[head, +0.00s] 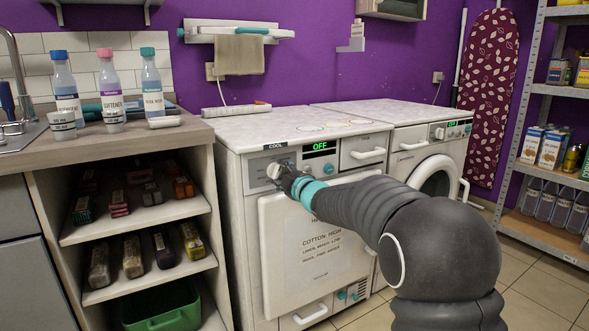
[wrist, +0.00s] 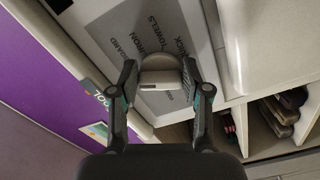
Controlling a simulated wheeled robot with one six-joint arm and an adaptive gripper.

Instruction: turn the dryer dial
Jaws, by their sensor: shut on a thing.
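The dryer (head: 289,250) is the left white machine under the counter top. Its round pale dial (head: 272,170) sits at the left of its control panel and shows in the wrist view (wrist: 160,70). A green OFF shows on the display (head: 320,146) beside it. My gripper (head: 284,175) reaches the panel from the front right. In the wrist view my gripper (wrist: 160,80) has one finger on each side of the dial and is shut on it. A small dark mark shows on the dial's near edge. Much of the dial's front is hidden by my gripper in the head view.
A card on the dryer door (head: 322,248) reads "COTTON: HIGH". A COOL label (head: 278,145) is above the dial. A second machine (head: 430,165), also showing OFF, stands to the right. An open shelf unit (head: 150,214) with bottles on its top stands to the left.

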